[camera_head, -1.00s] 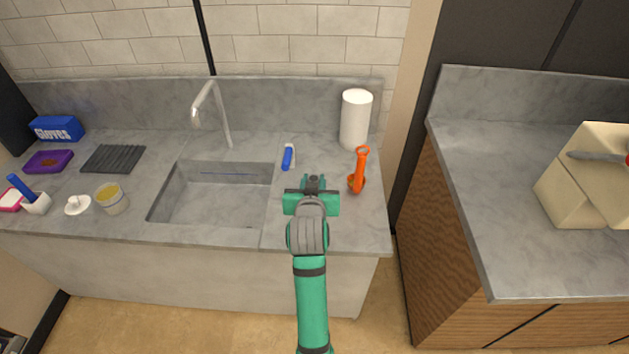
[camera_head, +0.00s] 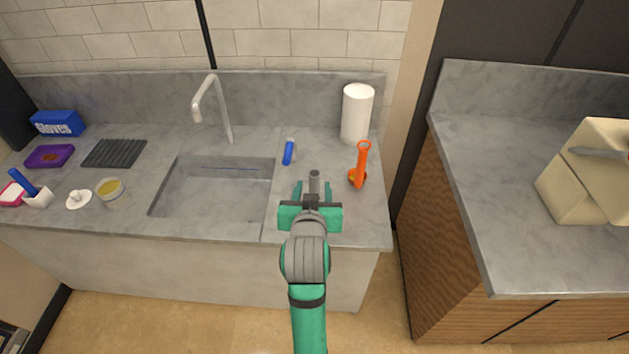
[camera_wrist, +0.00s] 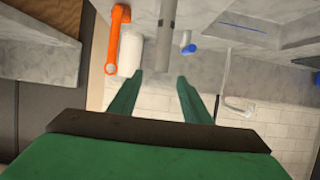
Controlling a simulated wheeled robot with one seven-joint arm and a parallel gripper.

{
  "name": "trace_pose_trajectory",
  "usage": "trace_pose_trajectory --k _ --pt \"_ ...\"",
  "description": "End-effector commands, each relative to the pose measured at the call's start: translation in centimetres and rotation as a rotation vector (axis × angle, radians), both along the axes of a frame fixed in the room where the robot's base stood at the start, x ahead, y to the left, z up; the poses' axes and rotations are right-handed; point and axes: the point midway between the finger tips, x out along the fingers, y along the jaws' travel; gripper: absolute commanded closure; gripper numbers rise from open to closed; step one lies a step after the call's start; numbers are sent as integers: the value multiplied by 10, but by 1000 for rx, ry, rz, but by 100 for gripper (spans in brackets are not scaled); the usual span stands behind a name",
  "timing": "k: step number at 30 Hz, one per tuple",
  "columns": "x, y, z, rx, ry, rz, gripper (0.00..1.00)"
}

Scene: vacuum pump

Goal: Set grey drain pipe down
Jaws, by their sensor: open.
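The grey drain pipe (camera_head: 314,182) stands upright on the counter right of the sink, and its top shows just ahead of my gripper (camera_head: 312,188). My gripper is open, with one green finger on each side of the pipe's line and a gap between. The pipe's lower part is hidden behind my gripper in the head view.
An orange tool (camera_head: 361,166) stands close on the right, with a white paper roll (camera_head: 357,114) behind it. A blue-handled item (camera_head: 288,153) lies behind left. The sink (camera_head: 215,193) and faucet (camera_head: 222,112) are left. The counter's front edge is near my gripper.

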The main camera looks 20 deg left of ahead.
Motion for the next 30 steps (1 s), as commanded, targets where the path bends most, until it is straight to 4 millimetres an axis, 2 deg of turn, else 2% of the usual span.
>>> trace_pose_trajectory --k 6,14,17,20,26,30 --pt "-24 -7 10 0 0 0 56" --pt "-30 -10 10 1 1 -2 56" --pt "-34 -13 -3 8 3 -8 56" --pt "-42 -21 -25 23 3 -20 56" --pt "-71 -45 -75 56 -12 -62 56" --pt "-97 -63 -105 71 -26 -95 56"
